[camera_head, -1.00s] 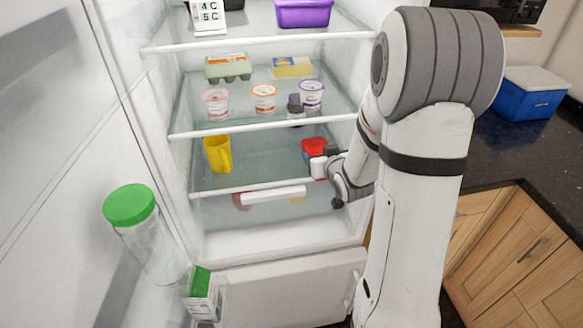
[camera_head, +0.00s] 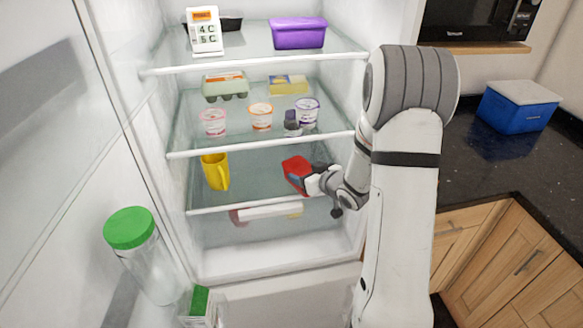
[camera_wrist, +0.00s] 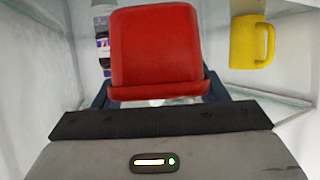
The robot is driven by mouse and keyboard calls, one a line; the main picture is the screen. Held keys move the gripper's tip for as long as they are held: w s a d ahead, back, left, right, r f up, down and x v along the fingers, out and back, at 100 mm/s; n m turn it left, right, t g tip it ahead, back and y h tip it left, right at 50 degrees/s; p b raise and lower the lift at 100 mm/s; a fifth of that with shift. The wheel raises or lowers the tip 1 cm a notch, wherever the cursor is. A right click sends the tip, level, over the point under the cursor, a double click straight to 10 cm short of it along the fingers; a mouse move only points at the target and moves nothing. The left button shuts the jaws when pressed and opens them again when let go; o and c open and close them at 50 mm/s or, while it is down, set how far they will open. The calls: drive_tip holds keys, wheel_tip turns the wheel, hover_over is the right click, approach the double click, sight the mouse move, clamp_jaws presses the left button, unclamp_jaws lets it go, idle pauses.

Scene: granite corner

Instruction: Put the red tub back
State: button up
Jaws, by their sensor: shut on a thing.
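The red tub (camera_head: 296,171) is inside the open fridge, at the lower glass shelf (camera_head: 250,192), right of the yellow mug. My gripper (camera_head: 307,182) reaches in from the right and is shut on the tub. In the wrist view the red tub (camera_wrist: 155,45) fills the space between my dark fingers, with its rim towards the palm. The tub looks tilted in the head view. I cannot tell whether its underside touches the shelf.
A yellow mug (camera_head: 214,172) stands on the same shelf to the left. The shelf above holds several small tubs, a dark-capped jar (camera_head: 292,124) and an egg carton (camera_head: 225,86). A purple box (camera_head: 299,33) is on the top shelf. Bare shelf lies between mug and tub.

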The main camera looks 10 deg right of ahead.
sight(293, 161)
drive_tip(key=w, duration=0.2)
drive_tip(key=w+a+p, duration=0.1)
drive_tip(key=w, duration=0.1)
drive_tip(key=w+a, duration=0.1)
drive_tip(key=w, duration=0.1)
drive_tip(key=shift+a, duration=0.25)
drive_tip(key=shift+f+p, duration=0.8)
drive_tip(key=shift+f, duration=0.95)
drive_tip(key=shift+f, duration=0.1)
drive_tip(key=o, duration=1.2)
